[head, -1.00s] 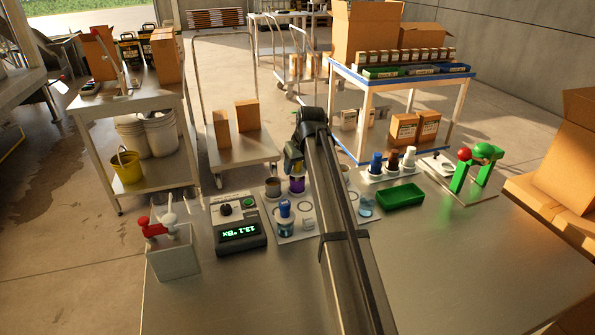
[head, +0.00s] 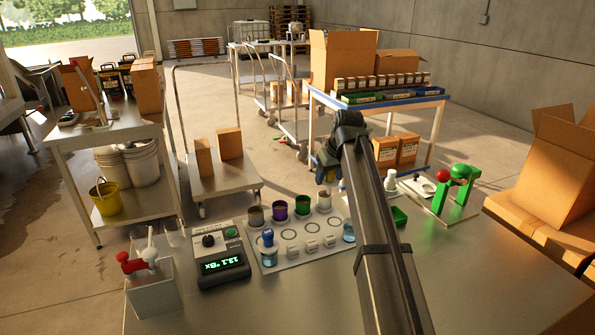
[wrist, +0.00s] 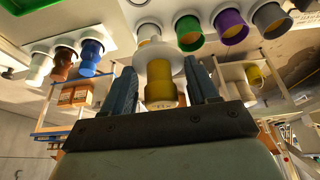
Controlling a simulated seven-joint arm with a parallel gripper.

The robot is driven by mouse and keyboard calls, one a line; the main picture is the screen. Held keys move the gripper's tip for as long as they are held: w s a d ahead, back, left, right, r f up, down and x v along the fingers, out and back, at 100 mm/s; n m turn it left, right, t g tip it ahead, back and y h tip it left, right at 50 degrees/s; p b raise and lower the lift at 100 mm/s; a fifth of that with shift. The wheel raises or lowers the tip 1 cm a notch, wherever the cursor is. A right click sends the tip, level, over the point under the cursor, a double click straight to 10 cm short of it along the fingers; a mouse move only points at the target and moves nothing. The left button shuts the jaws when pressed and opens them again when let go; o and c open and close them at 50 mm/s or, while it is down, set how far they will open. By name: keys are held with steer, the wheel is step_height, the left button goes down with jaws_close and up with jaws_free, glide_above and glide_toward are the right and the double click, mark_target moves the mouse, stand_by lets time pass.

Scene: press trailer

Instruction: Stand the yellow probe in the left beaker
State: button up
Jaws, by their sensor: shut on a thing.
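In the wrist view, my gripper (wrist: 160,88) is shut on the yellow probe (wrist: 159,76), which has a pale round flange (wrist: 143,58). In the head view, my gripper (head: 324,172) is above the back of the white tray, near the white cup, and its arm hides much of the probe. The right beaker (head: 348,231) is clear glass at the tray's right edge, partly beside my arm.
Grey (head: 255,215), purple (head: 280,210), green (head: 303,205) and white (head: 325,200) cups line the tray's back. A meter (head: 220,262) and steel box (head: 152,288) stand left. A green tray (head: 399,216) and green stand (head: 455,192) are right. The front table is clear.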

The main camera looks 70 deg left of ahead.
steer(key=w+d+f+m+t, duration=0.1)
steer(key=w+d+f+m, duration=0.1)
steer(key=d, duration=0.7)
steer(key=shift+w+d+f+m, duration=0.2)
steer(key=shift+w+d+m, duration=0.05)
steer(key=shift+w+m, duration=0.3)
steer(key=shift+f, duration=2.8)
steer(key=shift+f, duration=0.6)
steer(key=o, duration=0.9)
steer(key=v, duration=1.1)
steer(key=shift+s, duration=0.1)
